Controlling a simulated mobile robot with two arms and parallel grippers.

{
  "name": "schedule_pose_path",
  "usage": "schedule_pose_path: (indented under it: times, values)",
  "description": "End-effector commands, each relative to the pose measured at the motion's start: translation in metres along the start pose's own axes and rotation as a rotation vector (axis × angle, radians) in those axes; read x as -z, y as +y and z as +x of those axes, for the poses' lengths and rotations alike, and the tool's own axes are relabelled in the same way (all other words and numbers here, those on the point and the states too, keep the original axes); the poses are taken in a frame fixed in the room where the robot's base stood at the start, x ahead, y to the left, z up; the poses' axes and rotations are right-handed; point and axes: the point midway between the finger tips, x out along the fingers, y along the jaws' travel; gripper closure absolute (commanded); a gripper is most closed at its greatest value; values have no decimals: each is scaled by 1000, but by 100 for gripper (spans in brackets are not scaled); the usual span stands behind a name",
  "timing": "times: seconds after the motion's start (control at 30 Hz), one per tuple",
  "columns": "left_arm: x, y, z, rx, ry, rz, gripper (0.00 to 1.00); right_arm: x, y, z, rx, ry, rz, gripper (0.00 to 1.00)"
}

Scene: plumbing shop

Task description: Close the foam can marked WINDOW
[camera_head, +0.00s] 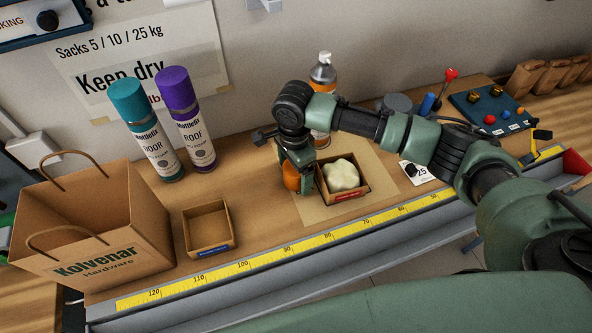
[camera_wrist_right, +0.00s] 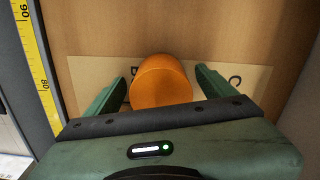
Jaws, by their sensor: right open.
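An orange cap (camera_head: 291,177) stands on a tan card (camera_head: 316,213). In the right wrist view the cap (camera_wrist_right: 161,82) sits between the two fingers of my right gripper (camera_wrist_right: 160,88), with a gap on both sides. In the head view my right gripper (camera_head: 297,168) reaches down around the cap. A can with a bare silver top and an orange band (camera_head: 323,74) stands upright behind my right arm. Its label is hidden, so I cannot read WINDOW on it. My left gripper is not in view.
A box of pale foam (camera_head: 341,175) is close right of the cap. Teal-capped (camera_head: 147,130) and purple-capped (camera_head: 187,118) cans, an empty box (camera_head: 208,228) and a paper bag (camera_head: 92,220) stand left. A yellow ruler (camera_head: 290,248) lines the front edge.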

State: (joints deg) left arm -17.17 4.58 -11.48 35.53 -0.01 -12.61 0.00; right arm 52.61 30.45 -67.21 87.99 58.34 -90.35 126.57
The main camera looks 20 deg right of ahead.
Motion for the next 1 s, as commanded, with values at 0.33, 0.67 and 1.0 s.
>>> schedule_pose_path:
  times: [0.33,0.67,1.0]
  values:
    - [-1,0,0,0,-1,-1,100,0,0,0,0,0,0,74]
    - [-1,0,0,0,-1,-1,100,0,0,-1,0,-1,0,78]
    - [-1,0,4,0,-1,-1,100,0,-1,-33,5,-1,-2,78]
